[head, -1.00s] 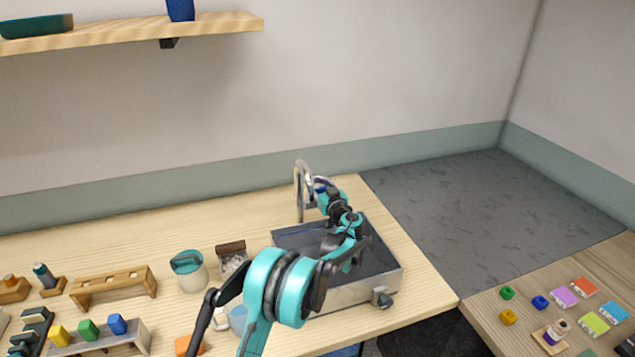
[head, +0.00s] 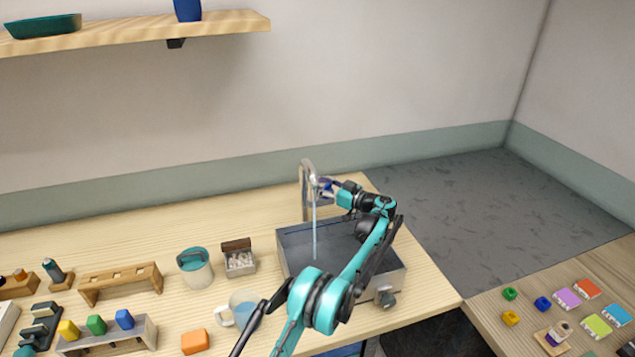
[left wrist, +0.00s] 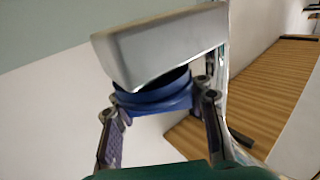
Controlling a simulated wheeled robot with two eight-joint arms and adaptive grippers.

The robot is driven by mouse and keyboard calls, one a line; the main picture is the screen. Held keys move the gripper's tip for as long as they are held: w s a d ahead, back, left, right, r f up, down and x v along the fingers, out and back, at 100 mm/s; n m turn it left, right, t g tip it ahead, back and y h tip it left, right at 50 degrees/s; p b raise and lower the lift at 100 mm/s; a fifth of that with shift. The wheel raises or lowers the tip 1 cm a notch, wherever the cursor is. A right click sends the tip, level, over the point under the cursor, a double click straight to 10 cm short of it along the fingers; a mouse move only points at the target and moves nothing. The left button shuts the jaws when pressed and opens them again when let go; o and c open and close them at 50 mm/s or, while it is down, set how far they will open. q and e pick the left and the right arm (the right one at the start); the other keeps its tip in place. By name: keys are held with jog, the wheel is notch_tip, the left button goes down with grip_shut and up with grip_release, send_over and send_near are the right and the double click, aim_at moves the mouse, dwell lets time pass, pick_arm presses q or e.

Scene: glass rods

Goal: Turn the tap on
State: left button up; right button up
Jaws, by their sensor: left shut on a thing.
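The metal tap (head: 305,180) stands at the back of the grey sink (head: 295,236). A thin pale-blue stream of water (head: 314,232) falls from its spout into the basin. My left gripper (head: 328,187) is at the tap's blue knob, on the right side of the spout. In the left wrist view, its two fingers (left wrist: 158,112) are shut on either side of the blue knob (left wrist: 155,97). A pale grey metal part (left wrist: 160,45) of the tap sits just above the knob. My right gripper is not in view.
A lidded pot (head: 195,268), a small box (head: 239,261) and a glass mug (head: 240,308) stand left of the sink. Wooden racks (head: 118,283) are further left. A side table (head: 580,290) with small coloured things is at the right.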

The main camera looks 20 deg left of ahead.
aim_at(328, 187)
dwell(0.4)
pick_arm(q)
jog(key=o, duration=1.4)
jog(key=shift+d, duration=0.1)
jog(key=shift+v, duration=3.9)
